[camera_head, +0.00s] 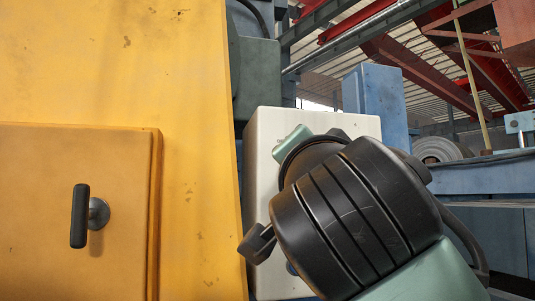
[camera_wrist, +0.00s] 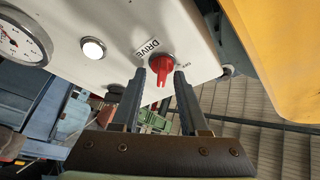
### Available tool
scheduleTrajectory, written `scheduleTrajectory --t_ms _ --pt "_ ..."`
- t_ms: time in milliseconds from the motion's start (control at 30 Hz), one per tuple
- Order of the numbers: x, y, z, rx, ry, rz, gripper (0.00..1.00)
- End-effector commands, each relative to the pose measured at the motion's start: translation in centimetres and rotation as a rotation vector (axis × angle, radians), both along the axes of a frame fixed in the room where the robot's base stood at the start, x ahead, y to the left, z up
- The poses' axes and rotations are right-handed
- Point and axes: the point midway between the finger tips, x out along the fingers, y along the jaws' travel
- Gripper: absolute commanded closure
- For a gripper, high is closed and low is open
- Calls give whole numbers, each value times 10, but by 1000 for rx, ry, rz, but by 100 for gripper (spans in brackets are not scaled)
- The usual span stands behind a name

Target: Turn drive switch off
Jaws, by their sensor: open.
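The drive switch is a red rotary knob (camera_wrist: 162,64) on a white panel (camera_wrist: 110,25), beside a printed "DRIVE" label. My gripper (camera_wrist: 160,75) is open, with its two dark fingers pointing at the panel. In the wrist view the knob shows between the fingertips, with a gap on each side; I cannot tell how deep the tips reach around it. More red shows lower between the fingers. In the head view the white control box (camera_head: 265,125) stands behind my arm, which hides the knob and my fingers.
A round gauge (camera_wrist: 22,42) and a white lamp (camera_wrist: 93,48) sit left of the switch on the panel. A yellow cabinet (camera_head: 205,150) with a black T-handle (camera_head: 80,215) stands close on the left in the head view. A blue post (camera_head: 375,92) rises behind the box.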

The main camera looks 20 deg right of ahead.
Motion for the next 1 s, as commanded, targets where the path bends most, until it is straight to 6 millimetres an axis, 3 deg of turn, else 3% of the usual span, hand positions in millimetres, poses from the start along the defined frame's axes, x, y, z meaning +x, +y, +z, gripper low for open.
scheduleTrajectory --t_ms 367,467,633,1000 --pt "-1 2 2 0 0 0 56" --pt "-1 2 2 0 0 0 69" --pt "-1 2 2 0 -1 1 99" --pt "-1 2 1 -16 -2 2 100"
